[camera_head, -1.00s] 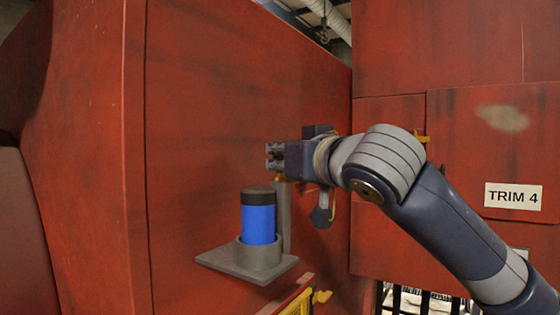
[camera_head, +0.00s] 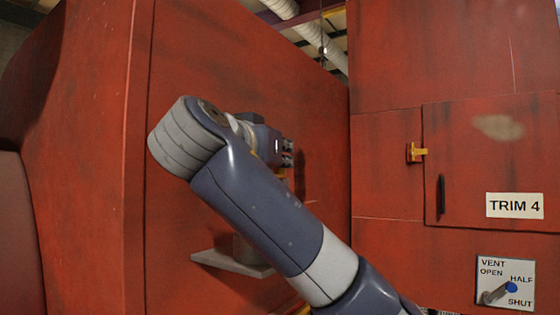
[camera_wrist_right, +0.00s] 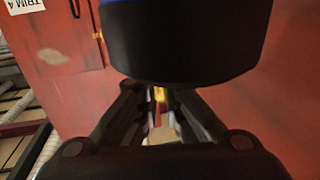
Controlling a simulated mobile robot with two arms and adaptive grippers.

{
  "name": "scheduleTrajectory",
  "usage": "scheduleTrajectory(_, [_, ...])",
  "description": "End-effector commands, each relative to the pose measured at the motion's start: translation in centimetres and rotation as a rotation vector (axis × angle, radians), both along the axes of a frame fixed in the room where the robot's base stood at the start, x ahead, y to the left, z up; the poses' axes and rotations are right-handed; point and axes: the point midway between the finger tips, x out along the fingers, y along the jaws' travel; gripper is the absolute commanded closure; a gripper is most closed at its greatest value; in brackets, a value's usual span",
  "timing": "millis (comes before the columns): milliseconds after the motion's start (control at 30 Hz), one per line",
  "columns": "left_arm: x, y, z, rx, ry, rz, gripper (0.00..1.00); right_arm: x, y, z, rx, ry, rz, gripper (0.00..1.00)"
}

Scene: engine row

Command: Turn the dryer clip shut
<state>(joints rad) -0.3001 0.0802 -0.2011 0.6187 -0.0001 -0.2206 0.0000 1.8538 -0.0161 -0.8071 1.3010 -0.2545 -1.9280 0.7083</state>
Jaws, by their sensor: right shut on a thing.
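My right gripper (camera_head: 287,152) is by the red side wall, with its fingertips pointing right. The dryer clip, a small yellow piece (camera_wrist_right: 160,94), shows between the fingers in the right wrist view, and the gripper is shut on it. A bit of yellow (camera_head: 282,173) also shows just under the gripper in the head view. The dryer's dark cap (camera_wrist_right: 185,50) fills the top of the wrist view, close to the fingers, with a blue edge above it. In the head view my right arm hides the dryer. My left gripper is not in view.
A grey bracket plate (camera_head: 222,260) juts from the wall below my arm. On the right panel are a yellow latch (camera_head: 416,152), a dark door handle (camera_head: 441,194), a TRIM 4 label (camera_head: 514,205) and a vent lever (camera_head: 497,292).

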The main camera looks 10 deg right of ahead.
Motion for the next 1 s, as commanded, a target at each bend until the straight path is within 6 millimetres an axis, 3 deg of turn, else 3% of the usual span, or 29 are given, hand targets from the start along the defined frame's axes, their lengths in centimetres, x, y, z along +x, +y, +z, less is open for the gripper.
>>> scheduleTrajectory(400, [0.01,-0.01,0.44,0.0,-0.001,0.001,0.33,0.05,0.14,-0.06,-0.002,0.003,-0.178,1.0])
scheduleTrajectory(933, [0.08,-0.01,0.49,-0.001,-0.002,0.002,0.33,0.05,0.05,-0.07,0.0,0.001,-0.2,1.0])
scheduleTrajectory(1000, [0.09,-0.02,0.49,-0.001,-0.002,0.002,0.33,0.06,0.05,-0.07,0.0,0.001,-0.2,0.79])
